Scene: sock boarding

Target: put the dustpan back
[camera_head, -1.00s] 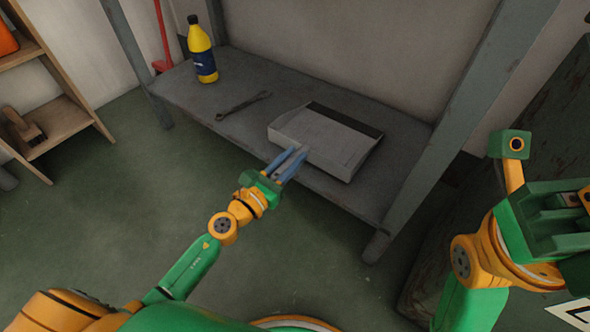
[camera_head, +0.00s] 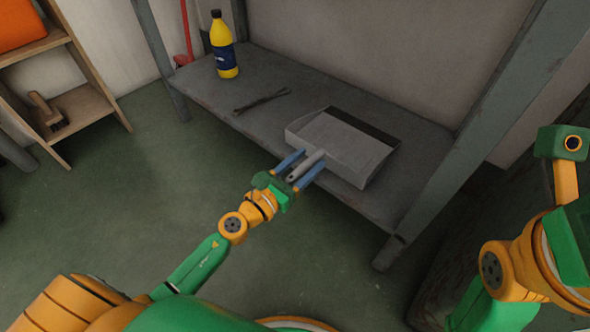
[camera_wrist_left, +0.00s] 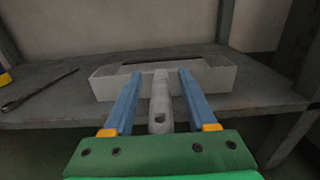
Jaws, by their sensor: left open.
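The grey dustpan (camera_head: 345,145) lies on the grey shelf, its handle (camera_head: 306,165) pointing over the front edge toward me. In the left wrist view the dustpan (camera_wrist_left: 215,78) lies straight ahead, with its handle (camera_wrist_left: 161,100) between my fingers. My left gripper (camera_head: 301,163) is open, its two blue fingers on either side of the handle with a gap on each side. In the left wrist view the left gripper (camera_wrist_left: 158,85) shows both fingers apart. My right arm is at the right edge; its fingers are not in view.
The shelf (camera_head: 215,90) also bears a yellow bottle (camera_head: 224,50) and a dark wrench-like tool (camera_head: 262,101). A grey post (camera_head: 450,150) stands right of the dustpan. A wooden rack (camera_head: 85,105) is at the left. The green floor before the shelf looks clear.

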